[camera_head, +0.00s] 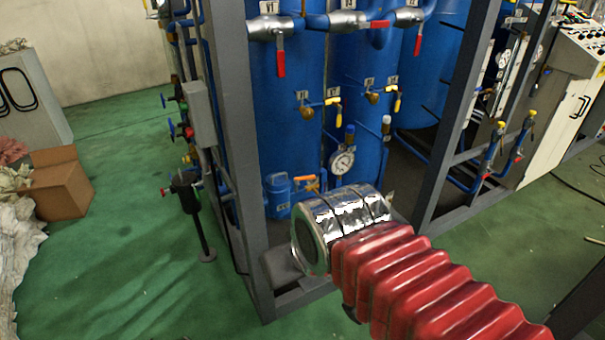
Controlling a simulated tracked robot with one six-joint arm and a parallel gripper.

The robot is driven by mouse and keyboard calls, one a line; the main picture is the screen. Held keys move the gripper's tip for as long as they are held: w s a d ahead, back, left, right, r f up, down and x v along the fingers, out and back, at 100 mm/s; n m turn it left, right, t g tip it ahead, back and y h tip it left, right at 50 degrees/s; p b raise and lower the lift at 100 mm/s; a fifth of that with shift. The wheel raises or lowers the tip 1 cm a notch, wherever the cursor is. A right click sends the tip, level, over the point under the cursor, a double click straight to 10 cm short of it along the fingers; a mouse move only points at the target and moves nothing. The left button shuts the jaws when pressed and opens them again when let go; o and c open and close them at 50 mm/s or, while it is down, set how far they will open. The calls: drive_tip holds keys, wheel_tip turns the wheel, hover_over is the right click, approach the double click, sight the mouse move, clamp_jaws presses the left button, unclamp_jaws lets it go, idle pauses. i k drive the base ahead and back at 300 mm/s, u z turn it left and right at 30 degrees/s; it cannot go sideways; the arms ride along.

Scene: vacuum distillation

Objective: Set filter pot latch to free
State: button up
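A small blue pot with a lid (277,194) stands low at the foot of the big blue tank, just behind the grey frame post; it looks like the filter pot. An orange handle (304,178) sits at its right side, lying roughly level; I cannot tell for sure whether it is the latch or a valve handle. My arm, in a red ribbed sleeve with a silver-wrapped joint, reaches in from the lower right and ends just in front and to the right of the pot. No gripper fingers can be made out.
Grey frame posts (236,150) stand close around the blue tanks (287,110). A control cabinet (560,110) is at right, a cardboard box (61,184) at left.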

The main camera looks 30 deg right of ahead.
sight(296, 180)
drive_tip(key=u, duration=0.15)
drive_tip(key=i, duration=1.15)
drive_tip(key=z, duration=0.15)
